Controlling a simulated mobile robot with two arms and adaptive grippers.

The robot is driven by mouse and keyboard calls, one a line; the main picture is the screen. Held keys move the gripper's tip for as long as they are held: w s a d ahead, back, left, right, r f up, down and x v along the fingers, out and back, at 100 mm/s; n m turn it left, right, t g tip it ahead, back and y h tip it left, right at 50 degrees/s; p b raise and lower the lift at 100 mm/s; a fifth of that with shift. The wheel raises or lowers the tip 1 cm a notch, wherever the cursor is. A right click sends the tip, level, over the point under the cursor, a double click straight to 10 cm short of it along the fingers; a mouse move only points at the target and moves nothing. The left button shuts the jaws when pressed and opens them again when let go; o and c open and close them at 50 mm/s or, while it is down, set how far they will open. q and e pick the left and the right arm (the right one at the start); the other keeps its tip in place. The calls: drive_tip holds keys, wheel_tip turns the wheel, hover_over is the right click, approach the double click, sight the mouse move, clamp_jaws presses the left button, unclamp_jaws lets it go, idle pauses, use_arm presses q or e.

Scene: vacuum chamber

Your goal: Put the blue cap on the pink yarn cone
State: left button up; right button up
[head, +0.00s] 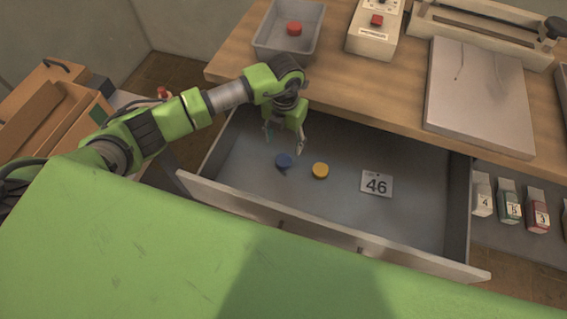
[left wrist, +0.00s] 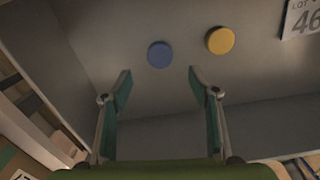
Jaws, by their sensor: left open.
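The blue cap (head: 284,161) lies flat on the floor of the open drawer (head: 330,235), left of a yellow cap (head: 320,170). My left gripper (head: 284,138) is open and empty, pointing down into the drawer above the blue cap. In the left wrist view the blue cap (left wrist: 160,54) shows just beyond the gap between the spread fingertips (left wrist: 159,74), not touching them. I cannot make out a pink yarn cone in either view. My right gripper is not in view.
A card marked 46 (head: 377,184) lies right of the yellow cap (left wrist: 220,40). The drawer walls surround my left gripper. On the wooden worktop (head: 375,95) stand a grey tray (head: 265,42) with a red cap (head: 294,28), a switch box (head: 373,35) and a pale plate (head: 480,100).

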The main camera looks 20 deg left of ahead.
use_arm(q)
drive_tip(key=b, duration=0.2)
hover_over(283, 161)
drive_tip(key=f, duration=0.4)
drive_tip(key=shift+w+f, duration=0.2)
drive_tip(key=shift+w, duration=0.15)
drive_tip(key=f+b, duration=0.2)
drive_tip(key=f, duration=0.1)
drive_tip(key=f+b, duration=0.1)
drive_tip(key=shift+s+f, duration=0.2)
drive_tip(key=shift+s, duration=0.2)
drive_tip(key=shift+w+f+b, duration=0.1)
drive_tip(key=shift+f+b, duration=0.25)
drive_tip(key=shift+f, duration=0.1)
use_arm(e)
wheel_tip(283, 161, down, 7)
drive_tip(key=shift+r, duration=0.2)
use_arm(q)
drive_tip(key=shift+r, duration=0.1)
drive_tip(key=c, duration=0.9)
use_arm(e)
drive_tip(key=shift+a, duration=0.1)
